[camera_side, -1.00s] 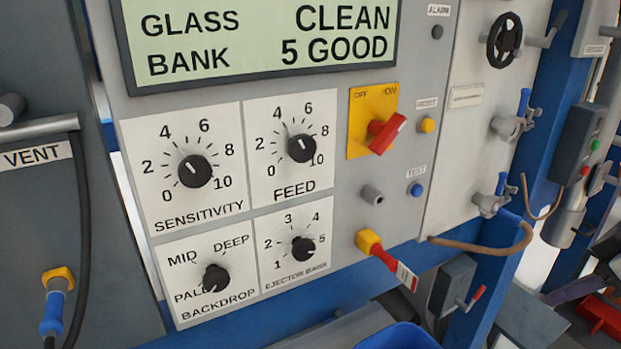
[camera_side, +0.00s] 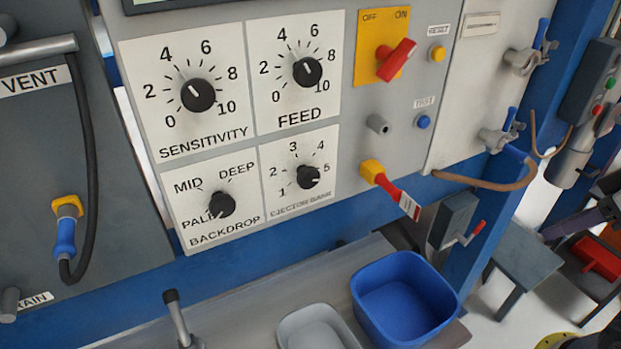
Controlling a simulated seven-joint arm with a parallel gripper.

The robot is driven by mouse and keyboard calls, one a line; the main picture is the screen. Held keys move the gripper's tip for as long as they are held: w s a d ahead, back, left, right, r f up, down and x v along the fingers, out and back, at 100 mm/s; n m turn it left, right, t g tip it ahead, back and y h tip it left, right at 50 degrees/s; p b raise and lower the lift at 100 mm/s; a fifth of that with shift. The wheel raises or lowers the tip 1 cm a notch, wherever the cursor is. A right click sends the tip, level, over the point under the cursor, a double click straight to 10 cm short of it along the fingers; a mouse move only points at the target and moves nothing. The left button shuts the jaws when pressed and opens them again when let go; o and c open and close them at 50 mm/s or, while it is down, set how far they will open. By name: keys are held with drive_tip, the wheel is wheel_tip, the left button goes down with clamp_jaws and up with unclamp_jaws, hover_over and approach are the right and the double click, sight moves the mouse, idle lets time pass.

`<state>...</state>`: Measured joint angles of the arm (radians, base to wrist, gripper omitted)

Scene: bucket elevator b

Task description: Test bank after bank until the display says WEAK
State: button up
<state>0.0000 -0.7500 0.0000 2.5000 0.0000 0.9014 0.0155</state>
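The ejector bank knob (camera_side: 307,177) is black and sits on a white plate marked 1 to 5. Its pointer is turned to the right, towards the 5. The blue test button (camera_side: 424,122) is on the grey panel to the right, below the yellow reset button (camera_side: 437,54). Only the bottom edge of the display (camera_side: 150,3) shows at the top, so its text is out of view. My gripper is not in view.
The sensitivity (camera_side: 197,95), feed (camera_side: 307,71) and backdrop (camera_side: 221,204) knobs surround the ejector knob. A red switch (camera_side: 397,61) and a red-tagged yellow fitting (camera_side: 373,172) are nearby. A blue tub (camera_side: 405,300) and grey tray (camera_side: 315,330) stand below.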

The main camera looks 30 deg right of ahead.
drive_tip(key=shift+o, duration=1.2)
drive_tip(key=shift+s+r+m, duration=0.1)
drive_tip(key=shift+s+m, duration=0.05)
drive_tip(key=shift+m, duration=0.15)
drive_tip(key=o, duration=0.5)
drive_tip(key=shift+m, duration=0.8)
drive_tip(key=r, duration=0.1)
drive_tip(key=w+r, duration=0.1)
drive_tip(key=r, duration=0.1)
drive_tip(key=w+r, duration=0.1)
drive_tip(key=r, duration=0.1)
drive_tip(key=shift+w+d, duration=0.25)
drive_tip(key=shift+d, duration=0.05)
drive_tip(key=shift+o, duration=0.9)
drive_tip(key=w+r, duration=0.4)
drive_tip(key=r, duration=0.1)
drive_tip(key=shift+w+a+m+h, duration=0.2)
drive_tip(key=shift+a+m+h, duration=0.1)
drive_tip(key=shift+a, duration=0.15)
drive_tip(key=w+a+r, duration=0.6)
drive_tip(key=w, duration=0.3)
drive_tip(key=n+g, duration=0.1)
drive_tip(key=n, duration=0.2)
hover_over(310, 175)
drive_tip(key=s, duration=0.5)
wheel_tip(310, 175, down, 5)
drive_tip(key=x, duration=1.3)
drive_tip(key=shift+a+f, duration=0.3)
drive_tip(key=shift+c, duration=0.3)
clamp_jaws()
